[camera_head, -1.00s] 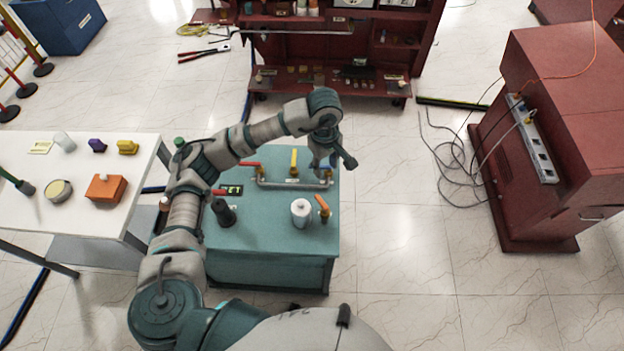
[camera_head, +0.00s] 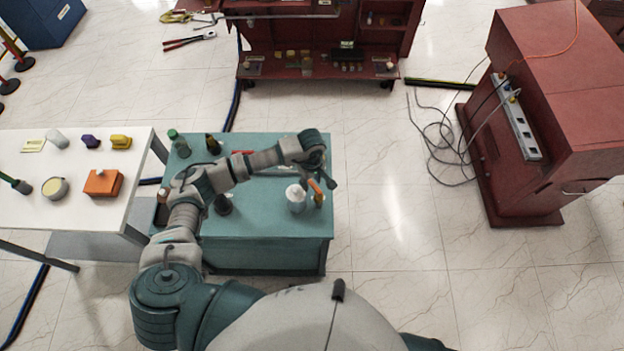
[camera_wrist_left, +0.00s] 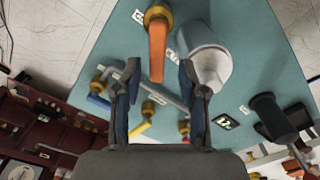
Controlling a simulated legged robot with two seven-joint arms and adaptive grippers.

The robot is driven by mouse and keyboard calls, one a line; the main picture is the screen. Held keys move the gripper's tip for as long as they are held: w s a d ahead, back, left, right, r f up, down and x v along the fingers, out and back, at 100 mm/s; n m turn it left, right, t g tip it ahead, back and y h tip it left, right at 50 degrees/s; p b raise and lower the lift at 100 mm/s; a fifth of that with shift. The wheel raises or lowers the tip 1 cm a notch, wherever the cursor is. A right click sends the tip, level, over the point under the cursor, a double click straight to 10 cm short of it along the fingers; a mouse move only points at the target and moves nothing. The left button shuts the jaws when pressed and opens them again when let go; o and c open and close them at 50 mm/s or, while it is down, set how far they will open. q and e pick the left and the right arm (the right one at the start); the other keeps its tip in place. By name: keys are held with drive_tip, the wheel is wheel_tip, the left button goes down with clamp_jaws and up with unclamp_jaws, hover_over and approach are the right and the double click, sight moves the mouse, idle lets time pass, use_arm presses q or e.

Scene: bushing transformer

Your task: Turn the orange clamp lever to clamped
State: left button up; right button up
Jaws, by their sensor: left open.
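The orange clamp lever (camera_head: 315,187) stands near the right front of the teal table (camera_head: 270,222). It has a yellow-orange round base, seen in the left wrist view. There the lever (camera_wrist_left: 157,50) points down the picture, its free end between my open fingertips. My left gripper (camera_head: 322,180) is open, close to the lever; I cannot tell whether it touches it. A white-grey capped cylinder (camera_head: 296,200) stands just left of the lever. In the left wrist view the cylinder (camera_wrist_left: 207,62) is close beside the right finger. My right gripper is not in view.
My left arm hides part of the table and its valve pipe. That pipe (camera_wrist_left: 165,97) shows in the left wrist view with coloured handles. Bottles (camera_head: 180,145) stand at the table's back left. A white table (camera_head: 75,210) is at left, a red cabinet (camera_head: 550,110) at right.

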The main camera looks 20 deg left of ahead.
use_arm(q)
drive_tip(key=shift+a+f, duration=0.1)
drive_tip(key=shift+f, duration=0.2)
drive_tip(key=shift+d, duration=0.3)
drive_tip(key=shift+d+r, duration=0.1)
drive_tip(key=shift+d, duration=0.2)
drive_tip(key=c, duration=0.8)
drive_tip(key=shift+a, duration=0.2)
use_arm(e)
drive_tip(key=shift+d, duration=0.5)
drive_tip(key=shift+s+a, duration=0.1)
